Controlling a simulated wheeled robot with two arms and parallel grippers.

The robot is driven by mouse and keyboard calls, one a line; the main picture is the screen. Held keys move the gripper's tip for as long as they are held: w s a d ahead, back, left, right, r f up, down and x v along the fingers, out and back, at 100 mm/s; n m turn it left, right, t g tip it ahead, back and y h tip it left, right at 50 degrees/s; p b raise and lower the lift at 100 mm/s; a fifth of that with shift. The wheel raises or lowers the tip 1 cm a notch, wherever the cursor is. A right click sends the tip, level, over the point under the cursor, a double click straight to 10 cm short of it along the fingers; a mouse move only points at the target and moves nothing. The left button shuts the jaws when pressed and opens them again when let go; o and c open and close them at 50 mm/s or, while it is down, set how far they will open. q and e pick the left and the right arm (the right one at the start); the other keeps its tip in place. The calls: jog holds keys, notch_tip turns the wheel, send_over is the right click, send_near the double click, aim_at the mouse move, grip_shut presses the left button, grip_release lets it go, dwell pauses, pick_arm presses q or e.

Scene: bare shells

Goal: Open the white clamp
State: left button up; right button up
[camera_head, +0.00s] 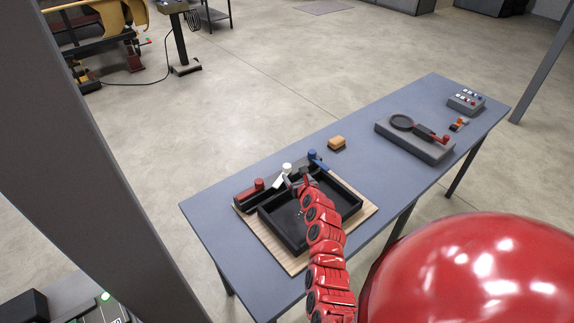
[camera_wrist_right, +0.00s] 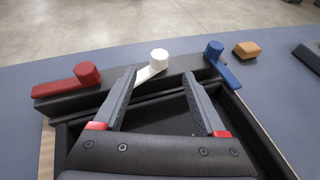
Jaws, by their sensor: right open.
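The white clamp (camera_head: 284,171) sits in the middle of the back rim of a black tray (camera_head: 282,238). In the right wrist view, the white clamp (camera_wrist_right: 159,58) has a round knob and a short arm slanting down to the left. A red clamp (camera_head: 254,187) is to its left and a blue clamp (camera_head: 317,160) to its right on the same rim. My right gripper (camera_head: 300,183) is over the tray, just in front of the white clamp. In the wrist view my right gripper (camera_wrist_right: 158,84) is open, its fingers pointing toward the clamp with nothing between them. My left gripper is not in view.
The tray lies on a wooden board (camera_head: 368,208) on a blue-grey table (camera_head: 225,200). An orange-tan block (camera_head: 337,144) stands behind the tray. A grey fixture (camera_head: 414,139) and a button box (camera_head: 466,102) are at the right. The table between block and fixture is clear.

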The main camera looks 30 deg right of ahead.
aim_at(288, 166)
jog(key=x, duration=0.5)
jog(key=shift+w+f+b, duration=0.15)
jog(key=shift+b, duration=0.25)
jog(key=b+x, duration=0.4)
jog(key=shift+w+f, duration=0.15)
jog(key=shift+f, duration=0.1)
jog(key=shift+w+d+f+b, duration=0.1)
jog(key=shift+w+d+b, duration=0.1)
jog(key=shift+w+b, duration=0.3)
jog(key=shift+w, duration=0.1)
grip_shut()
dwell(0.4)
